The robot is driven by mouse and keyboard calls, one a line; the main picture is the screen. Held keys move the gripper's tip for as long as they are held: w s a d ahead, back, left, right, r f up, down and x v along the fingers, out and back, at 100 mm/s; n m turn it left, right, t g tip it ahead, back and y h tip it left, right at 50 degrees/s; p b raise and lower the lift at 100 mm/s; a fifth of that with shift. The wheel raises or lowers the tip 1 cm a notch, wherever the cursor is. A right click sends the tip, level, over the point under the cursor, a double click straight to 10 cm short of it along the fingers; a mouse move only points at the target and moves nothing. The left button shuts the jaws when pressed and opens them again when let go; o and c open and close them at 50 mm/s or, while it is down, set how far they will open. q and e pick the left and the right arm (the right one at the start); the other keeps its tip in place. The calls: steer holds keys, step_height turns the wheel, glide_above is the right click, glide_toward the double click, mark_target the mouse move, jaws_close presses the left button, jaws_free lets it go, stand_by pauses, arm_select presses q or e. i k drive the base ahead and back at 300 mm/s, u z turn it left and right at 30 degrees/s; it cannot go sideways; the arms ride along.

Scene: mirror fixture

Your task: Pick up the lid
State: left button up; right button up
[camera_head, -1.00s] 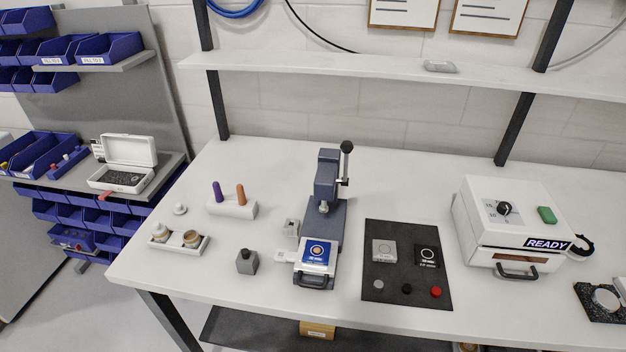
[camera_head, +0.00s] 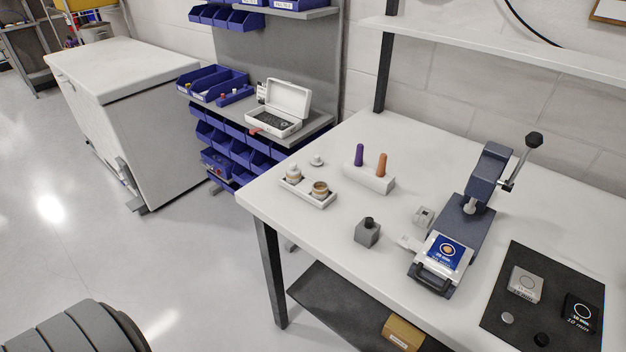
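A small white round piece with a knob, which looks like a lid (camera_head: 316,160), lies on the white table near its back left edge. Just in front of it is a white tray (camera_head: 316,204) with two small containers. The left container (camera_head: 293,173) has a white top, and the right container (camera_head: 320,189) is brownish with a pale rim. Neither of my grippers is in view.
A white block (camera_head: 368,179) with purple and orange handles stands right of the tray. A grey block with a black knob (camera_head: 367,233) is in front. A dark lever press (camera_head: 466,215) stands further right. Blue bins and an open white case (camera_head: 284,106) are behind left.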

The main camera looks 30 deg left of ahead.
mark_target(317, 162)
steer(key=u, duration=1.05)
